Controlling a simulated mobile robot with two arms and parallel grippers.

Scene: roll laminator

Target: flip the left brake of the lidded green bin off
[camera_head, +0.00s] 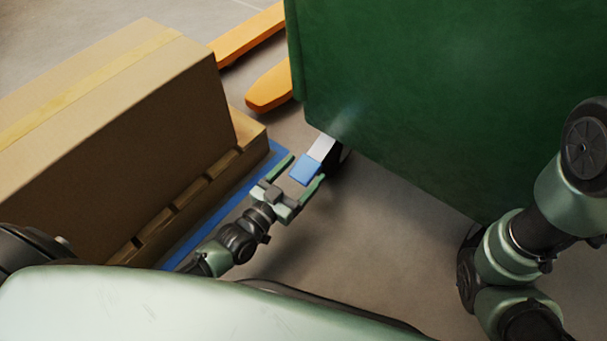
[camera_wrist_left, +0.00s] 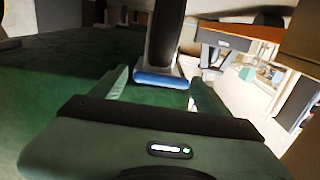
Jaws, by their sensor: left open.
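The green bin (camera_head: 450,90) fills the upper right of the head view; its lid is out of view. Its brake is a blue pedal (camera_head: 305,170) on a pale lever (camera_head: 322,148) at the bin's near lower corner, beside a dark wheel (camera_head: 338,160) mostly hidden behind it. My left gripper (camera_head: 306,167) is open, with one finger on each side of the blue pedal. In the left wrist view the pedal (camera_wrist_left: 160,79) shows between the fingertips; contact cannot be told. My right gripper is out of view.
A large cardboard box (camera_head: 110,110) stands on a wooden pallet (camera_head: 190,200) left of my left arm, with a blue strip (camera_head: 225,205) on the floor along it. Orange forks (camera_head: 270,88) lie behind. Grey floor (camera_head: 370,240) is clear below the bin.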

